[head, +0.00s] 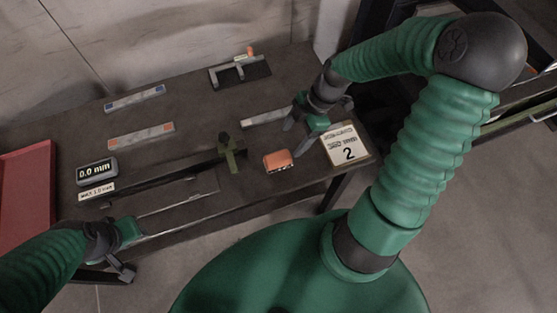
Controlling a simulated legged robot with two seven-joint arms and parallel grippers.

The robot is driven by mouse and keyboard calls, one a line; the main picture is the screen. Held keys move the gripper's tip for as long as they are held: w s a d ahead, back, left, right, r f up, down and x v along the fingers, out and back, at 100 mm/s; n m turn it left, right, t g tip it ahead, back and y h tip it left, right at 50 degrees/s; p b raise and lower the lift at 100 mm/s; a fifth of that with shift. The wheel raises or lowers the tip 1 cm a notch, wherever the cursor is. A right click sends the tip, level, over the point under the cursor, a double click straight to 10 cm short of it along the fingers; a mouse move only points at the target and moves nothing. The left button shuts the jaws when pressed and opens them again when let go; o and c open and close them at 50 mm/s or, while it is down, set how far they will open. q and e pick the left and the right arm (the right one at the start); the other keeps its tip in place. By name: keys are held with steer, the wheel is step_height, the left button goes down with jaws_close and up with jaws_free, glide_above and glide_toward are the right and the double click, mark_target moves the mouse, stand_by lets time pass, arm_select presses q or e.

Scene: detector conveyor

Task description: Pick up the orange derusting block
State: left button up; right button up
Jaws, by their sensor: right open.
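The orange derusting block (278,161) lies on the dark table near its front edge, right of centre. My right gripper (295,137) is open and empty, with its fingers pointing down just behind and to the right of the block. The block does not appear to be between the fingers. My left gripper (126,253) is at the table's front left edge, far from the block; its finger gap is unclear.
A "0.0 mm" display (97,171), a red panel (27,190), flat bars (141,136) and a bracketed fixture (240,72) are also around the table.

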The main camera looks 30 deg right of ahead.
glide_above(278, 157)
steer(key=s+d, duration=0.1)
steer(key=d, duration=0.1)
step_height(278, 157, down, 6)
steer(key=shift+s+a+f+b, duration=0.1)
steer(key=shift+a+b, duration=0.05)
steer(key=shift+b, duration=0.3)
steer(key=shift+a+f, duration=0.3)
steer(key=shift+f, duration=0.35)
steer(key=x, duration=0.4)
steer(key=shift+w+d+f, duration=0.15)
steer(key=shift+w+d, duration=0.05)
steer(key=shift+w, duration=0.2)
steer(key=shift+w+f, duration=0.1)
steer(key=shift+f, duration=0.2)
steer(key=shift+r, duration=0.1)
steer(key=c, duration=1.4)
steer(key=shift+c, duration=0.2)
